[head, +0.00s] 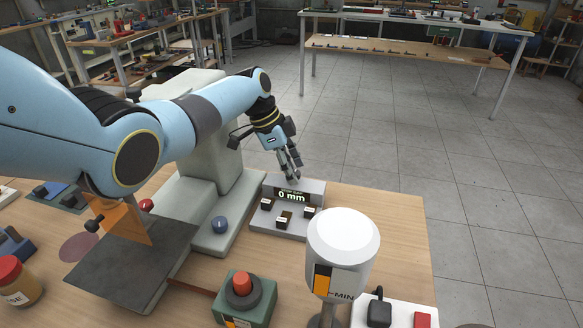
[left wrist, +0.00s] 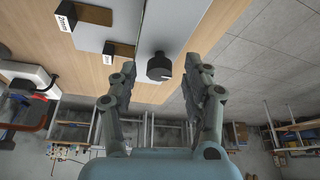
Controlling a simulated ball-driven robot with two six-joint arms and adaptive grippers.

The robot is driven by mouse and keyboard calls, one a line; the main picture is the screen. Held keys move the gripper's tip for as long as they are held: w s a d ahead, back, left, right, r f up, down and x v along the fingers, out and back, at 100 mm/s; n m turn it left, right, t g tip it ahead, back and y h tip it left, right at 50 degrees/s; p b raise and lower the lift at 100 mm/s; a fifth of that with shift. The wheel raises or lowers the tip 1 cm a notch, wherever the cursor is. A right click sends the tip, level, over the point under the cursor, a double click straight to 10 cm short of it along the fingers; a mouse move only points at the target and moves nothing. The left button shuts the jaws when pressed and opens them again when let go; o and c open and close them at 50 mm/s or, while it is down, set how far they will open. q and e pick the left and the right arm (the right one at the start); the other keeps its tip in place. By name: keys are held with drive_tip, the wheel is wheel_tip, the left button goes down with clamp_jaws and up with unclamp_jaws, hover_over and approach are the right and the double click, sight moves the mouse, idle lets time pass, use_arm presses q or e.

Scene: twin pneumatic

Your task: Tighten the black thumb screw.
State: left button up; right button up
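The black thumb screw (left wrist: 159,67) shows in the left wrist view as a round ribbed knob at the edge of a pale grey block. In the head view I cannot make it out; it seems hidden around the gauge block (head: 313,188), whose display reads 0 mm. My left gripper (head: 292,175) points down at the top of that block. In the left wrist view its fingers (left wrist: 160,78) are spread, one on each side of the knob, with visible gaps. I cannot tell the depth between fingertips and knob. My right gripper is not in view.
Small dark labelled blocks (head: 283,218) sit before the display. A grey machine body with a blue knob (head: 220,224) stands left. A white cylinder (head: 343,240) marked MIN and a green box with a red button (head: 243,284) stand in front. Bare floor lies beyond the table's right edge.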

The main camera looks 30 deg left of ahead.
use_arm(q)
wheel_tip(320, 180, up, 10)
idle(0.6)
idle(0.4)
